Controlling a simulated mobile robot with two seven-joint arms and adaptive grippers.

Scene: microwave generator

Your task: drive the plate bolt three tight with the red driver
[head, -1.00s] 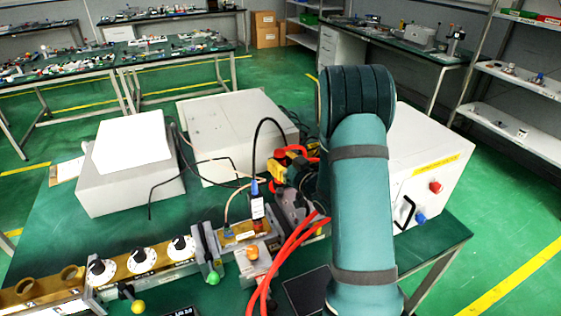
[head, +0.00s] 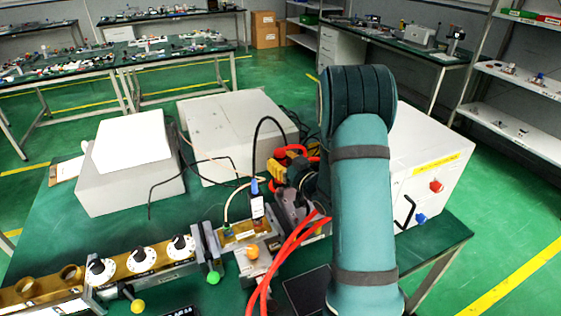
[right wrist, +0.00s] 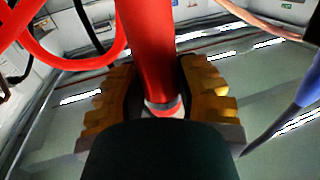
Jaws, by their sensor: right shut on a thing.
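My right gripper (right wrist: 158,95) has its yellow-brown ridged fingers closed on a red round shaft with a pale ring at its lower end, the red driver (right wrist: 148,45). In the head view the right gripper (head: 276,171) shows only in part, its yellow fingertips left of my teal arm, over the right part of the brass waveguide bench (head: 150,256). The driver cannot be told apart there from red cable loops nearby. Plate bolt three cannot be made out; the arm and gripper cover that area. My left gripper is not in view.
Red cables (head: 290,252) loop in front of the gripper. A blue-ended black cable (head: 257,188) stands just left of it. Grey boxes (head: 235,135) stand behind, and a white cabinet (head: 425,165) is at right. Green table top (head: 60,215) is clear at far left.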

